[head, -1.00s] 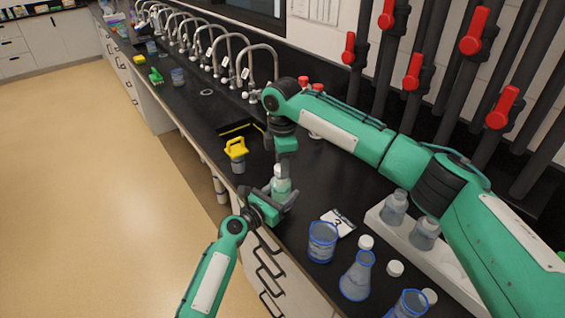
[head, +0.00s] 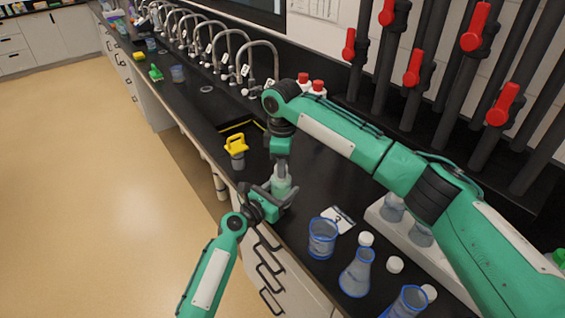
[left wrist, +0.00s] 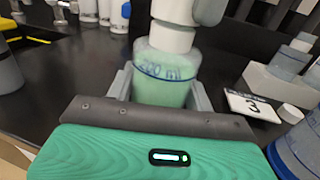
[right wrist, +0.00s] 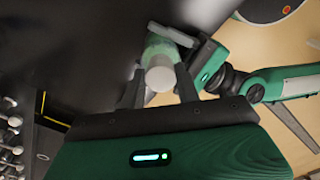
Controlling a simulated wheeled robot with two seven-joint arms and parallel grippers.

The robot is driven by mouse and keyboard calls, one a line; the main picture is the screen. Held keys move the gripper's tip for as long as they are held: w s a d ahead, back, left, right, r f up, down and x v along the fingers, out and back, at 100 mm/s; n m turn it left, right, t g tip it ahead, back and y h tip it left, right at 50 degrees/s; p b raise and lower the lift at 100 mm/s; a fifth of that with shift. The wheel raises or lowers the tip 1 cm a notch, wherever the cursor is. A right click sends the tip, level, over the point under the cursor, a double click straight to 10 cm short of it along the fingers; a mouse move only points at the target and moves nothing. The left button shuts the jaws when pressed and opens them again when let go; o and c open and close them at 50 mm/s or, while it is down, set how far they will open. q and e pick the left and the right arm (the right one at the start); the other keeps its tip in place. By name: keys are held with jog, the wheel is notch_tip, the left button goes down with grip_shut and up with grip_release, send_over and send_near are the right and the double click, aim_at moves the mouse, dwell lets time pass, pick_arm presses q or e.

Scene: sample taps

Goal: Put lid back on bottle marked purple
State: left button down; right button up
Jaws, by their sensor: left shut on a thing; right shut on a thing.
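My left gripper (head: 279,192) is shut around the body of a clear bottle (head: 281,186) of pale green liquid, held upright at the counter's front edge. The bottle also shows in the left wrist view (left wrist: 160,90), with a volume marking in ml. No purple mark is visible. My right gripper (head: 281,166) points down from above and is shut on a white lid (right wrist: 160,79). In the left wrist view the white lid (left wrist: 172,36) is in line over the bottle's neck. I cannot tell whether it is seated or threaded.
A beaker (head: 322,239), conical flask (head: 356,275), loose white caps (head: 395,264) and a card marked 3 (head: 340,219) are on the counter at right. A white rack (head: 373,215) holds bottles behind them. A yellow-topped item (head: 236,146) stands left. Taps (head: 262,62) line the back.

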jog(key=m, duration=0.5)
jog(key=shift+s+a, duration=0.1)
jog(key=shift+s, duration=0.05)
jog(key=m, duration=1)
jog(key=shift+a+m, duration=0.2)
jog(key=shift+m, duration=0.2)
jog(key=m, duration=0.6)
jog(key=o, duration=0.9)
jog(key=shift+r, duration=2.25)
